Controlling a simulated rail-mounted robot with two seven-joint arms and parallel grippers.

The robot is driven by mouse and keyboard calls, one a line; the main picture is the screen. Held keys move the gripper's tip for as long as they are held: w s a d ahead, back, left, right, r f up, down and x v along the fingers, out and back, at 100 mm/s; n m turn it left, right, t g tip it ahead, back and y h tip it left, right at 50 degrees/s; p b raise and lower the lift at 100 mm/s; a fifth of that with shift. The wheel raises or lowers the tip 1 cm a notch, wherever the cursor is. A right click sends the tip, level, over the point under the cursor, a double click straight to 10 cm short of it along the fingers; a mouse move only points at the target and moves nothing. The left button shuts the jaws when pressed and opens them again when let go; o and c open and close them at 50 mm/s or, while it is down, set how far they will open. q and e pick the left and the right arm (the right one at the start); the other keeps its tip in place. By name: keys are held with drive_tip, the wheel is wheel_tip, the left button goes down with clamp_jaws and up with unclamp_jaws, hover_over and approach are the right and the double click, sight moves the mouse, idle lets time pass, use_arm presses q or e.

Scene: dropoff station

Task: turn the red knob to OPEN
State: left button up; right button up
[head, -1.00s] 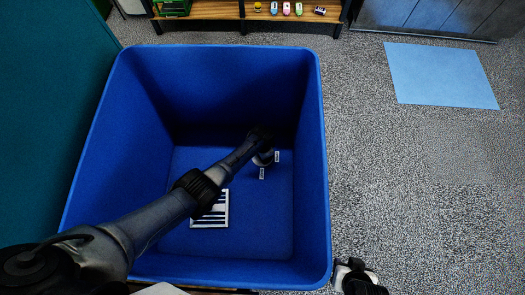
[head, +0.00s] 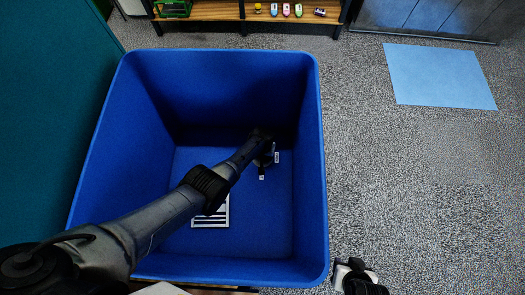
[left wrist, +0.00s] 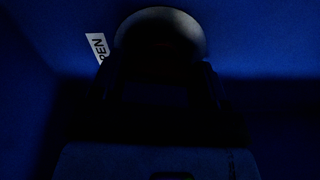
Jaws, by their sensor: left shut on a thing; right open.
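A blue bin (head: 319,150) fills the middle of the head view. My left arm reaches down into it, and my left gripper (head: 264,158) is low at the back right inside. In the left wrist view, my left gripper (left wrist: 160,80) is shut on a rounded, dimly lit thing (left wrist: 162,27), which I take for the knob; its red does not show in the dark. A white label reading "PEN" (left wrist: 97,47), its first letter hidden, is left of it. Small white labels (head: 277,157) show beside the gripper in the head view. My right gripper (head: 355,273) is open outside the bin.
A white slatted panel (head: 211,215) lies at the bin's bottom, partly behind my arm. The bin's walls stand close around my left arm. A shelf (head: 215,12) with small objects is behind the bin. A light blue mat (head: 440,75) lies on open grey floor at the right.

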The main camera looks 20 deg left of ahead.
use_arm(q)
drive_tip(key=shift+n, duration=0.6)
drive_tip(key=o, duration=0.9)
drive_tip(key=shift+o, duration=0.2)
wheel_tip(320, 180, up, 14)
drive_tip(key=p, duration=0.9)
drive_tip(key=shift+p, duration=0.3)
